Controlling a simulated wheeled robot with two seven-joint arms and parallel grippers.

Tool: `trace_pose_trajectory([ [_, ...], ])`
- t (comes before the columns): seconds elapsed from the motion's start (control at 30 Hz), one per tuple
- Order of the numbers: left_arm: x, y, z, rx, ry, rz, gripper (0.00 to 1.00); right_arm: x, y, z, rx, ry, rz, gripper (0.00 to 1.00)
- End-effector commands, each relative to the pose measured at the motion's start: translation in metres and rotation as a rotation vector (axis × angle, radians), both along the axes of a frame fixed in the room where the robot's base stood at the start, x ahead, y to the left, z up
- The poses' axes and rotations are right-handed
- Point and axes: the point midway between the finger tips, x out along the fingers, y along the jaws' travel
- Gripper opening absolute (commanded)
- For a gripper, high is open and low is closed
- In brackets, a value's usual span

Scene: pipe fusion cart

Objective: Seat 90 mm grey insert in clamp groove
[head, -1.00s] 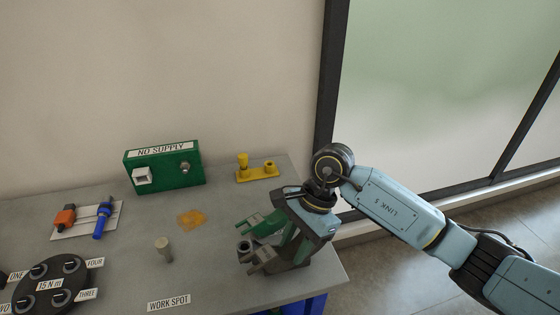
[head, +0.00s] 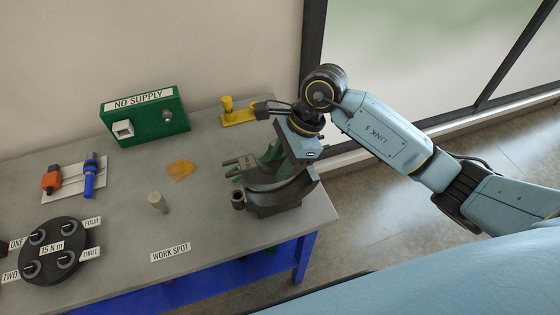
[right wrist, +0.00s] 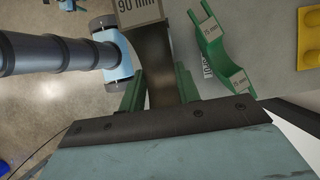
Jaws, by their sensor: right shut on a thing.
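My right gripper (right wrist: 158,92) is shut on the grey insert (right wrist: 155,65), which sits as a dark grey-brown strip between green fingers in the right wrist view. The insert's tag (right wrist: 139,12) reads 90 mm. In the head view the gripper hangs at the right end of the table, over and behind a dark curved clamp body (head: 287,195). The gripper covers part of the clamp, so I cannot tell whether the insert touches the groove. My left gripper is not in view.
A green curved piece with small labels (right wrist: 222,52) lies beside the gripper in the right wrist view. A yellow holder (head: 238,117) stands behind. A green NO SUPPLY box (head: 145,117), a grey peg (head: 158,203) and a black dial plate (head: 52,252) are left. The table middle is mostly clear.

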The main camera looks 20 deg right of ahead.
Motion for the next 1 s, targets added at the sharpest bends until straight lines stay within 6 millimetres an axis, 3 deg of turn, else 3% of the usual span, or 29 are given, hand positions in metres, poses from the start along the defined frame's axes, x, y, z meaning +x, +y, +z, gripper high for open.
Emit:
trace_pose_trajectory([
  [0.5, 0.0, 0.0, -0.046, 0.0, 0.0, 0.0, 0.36, 0.0, 0.0, -0.048, 0.001, -0.001, 0.002, 0.0],
  [1.0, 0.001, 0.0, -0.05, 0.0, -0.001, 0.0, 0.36, 0.0, 0.001, -0.053, 0.002, -0.002, 0.001, 0.0],
])
